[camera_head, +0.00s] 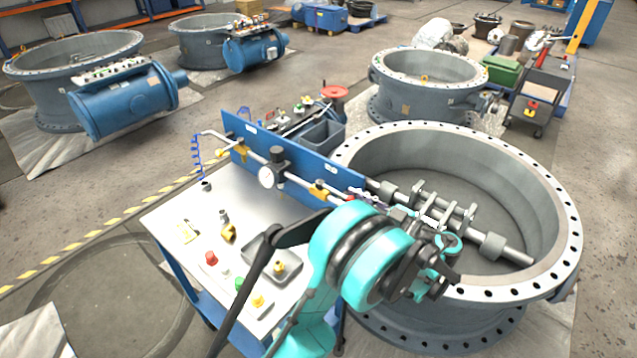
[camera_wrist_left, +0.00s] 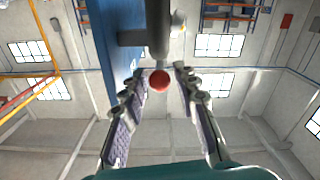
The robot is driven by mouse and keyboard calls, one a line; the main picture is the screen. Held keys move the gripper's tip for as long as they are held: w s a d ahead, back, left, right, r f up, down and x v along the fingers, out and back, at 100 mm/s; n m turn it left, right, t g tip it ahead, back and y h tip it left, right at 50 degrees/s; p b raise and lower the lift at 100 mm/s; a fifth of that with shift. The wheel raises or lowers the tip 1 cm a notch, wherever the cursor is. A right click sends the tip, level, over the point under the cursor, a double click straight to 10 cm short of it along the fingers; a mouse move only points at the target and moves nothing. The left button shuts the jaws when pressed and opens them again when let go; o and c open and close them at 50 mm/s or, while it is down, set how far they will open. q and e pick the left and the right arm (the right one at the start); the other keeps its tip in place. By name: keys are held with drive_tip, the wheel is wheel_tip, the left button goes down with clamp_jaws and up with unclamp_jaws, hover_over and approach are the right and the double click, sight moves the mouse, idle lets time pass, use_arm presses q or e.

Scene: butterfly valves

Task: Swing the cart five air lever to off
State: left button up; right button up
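The cart (camera_head: 165,218) has a light top and an upright blue panel (camera_head: 245,133). A metal pipe with a round white gauge (camera_head: 267,178) and yellow fittings (camera_head: 318,190) runs along the panel. My left gripper (camera_head: 376,200) is at the pipe's right end in the head view, partly hidden by my teal arm. In the left wrist view my left gripper (camera_wrist_left: 160,72) is open, with a red ball knob (camera_wrist_left: 159,81) between its fingertips and a gap on both sides. A grey pipe (camera_wrist_left: 158,30) is just above the knob. I cannot read any cart number or lever marking. My right gripper is not seen.
A large grey valve ring (camera_head: 560,215) with a shaft across it stands right of the cart. Red (camera_head: 211,258), green and yellow small parts lie on the cart top. A grey bin (camera_head: 322,135) is behind the panel. Floor is open at the left.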

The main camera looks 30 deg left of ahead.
sight(323, 186)
use_arm(q)
drive_tip(key=shift+a, duration=0.6)
drive_tip(key=a, duration=0.2)
drive_tip(key=a+b, duration=0.1)
drive_tip(key=a, duration=0.3)
drive_tip(key=shift+w+b, duration=0.25)
drive_tip(key=shift+b, duration=0.05)
drive_tip(key=shift+w+a, duration=0.1)
drive_tip(key=shift+a, duration=0.6)
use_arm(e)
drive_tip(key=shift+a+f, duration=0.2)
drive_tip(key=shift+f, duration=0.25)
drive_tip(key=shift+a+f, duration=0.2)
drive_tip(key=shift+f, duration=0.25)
use_arm(q)
clamp_jaws()
